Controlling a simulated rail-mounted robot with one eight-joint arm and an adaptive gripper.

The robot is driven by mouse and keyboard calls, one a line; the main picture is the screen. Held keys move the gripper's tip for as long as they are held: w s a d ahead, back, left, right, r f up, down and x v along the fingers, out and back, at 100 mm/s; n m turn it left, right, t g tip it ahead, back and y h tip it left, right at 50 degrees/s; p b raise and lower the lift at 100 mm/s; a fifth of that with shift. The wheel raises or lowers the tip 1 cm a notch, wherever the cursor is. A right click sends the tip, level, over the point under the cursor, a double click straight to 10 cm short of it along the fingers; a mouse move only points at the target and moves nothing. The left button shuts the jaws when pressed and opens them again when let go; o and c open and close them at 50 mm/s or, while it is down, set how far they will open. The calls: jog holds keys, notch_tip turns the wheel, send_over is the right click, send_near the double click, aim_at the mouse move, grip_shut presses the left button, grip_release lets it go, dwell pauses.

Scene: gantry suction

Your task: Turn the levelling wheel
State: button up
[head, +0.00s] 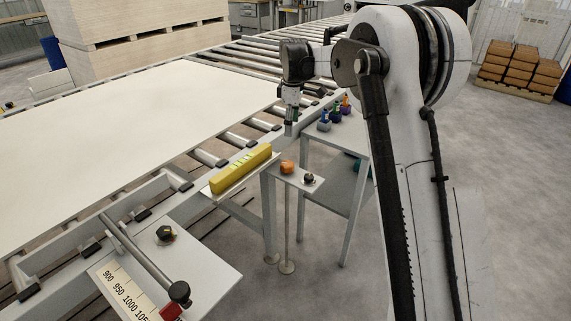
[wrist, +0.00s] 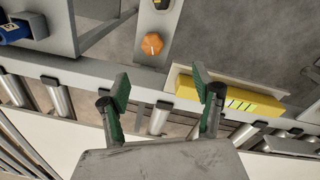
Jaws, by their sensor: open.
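An orange lobed wheel (head: 288,167) with a white mark sits on a small grey bracket beside the conveyor frame. It looks like the levelling wheel. In the wrist view the wheel (wrist: 152,44) is fully visible, beyond the fingertips and roughly between them in line. My gripper (wrist: 161,82) is open, its two green-padded fingers apart with nothing between them. In the head view my gripper (head: 290,128) hangs over the conveyor's side rail, behind the wheel and apart from it. A yellow spirit level (head: 240,168) lies on a ledge; in the wrist view it (wrist: 232,98) is right of the fingers.
A black knob (head: 309,178) stands on the same bracket, close to the wheel. A grey side table (head: 345,140) holds several small coloured items. A large white board (head: 120,120) lies on the rollers. A numbered scale (head: 125,295) with a red marker is at front left.

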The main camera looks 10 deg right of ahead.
jog(key=n, duration=0.2)
send_over(287, 163)
notch_tip(287, 163, down, 6)
jog(key=shift+g, duration=0.4)
notch_tip(287, 163, down, 14)
jog(key=b, duration=0.2)
jog(key=shift+s+r+b, duration=0.1)
jog(key=shift+b, duration=0.2)
jog(key=shift+c, duration=0.3)
jog(key=c, duration=1.1)
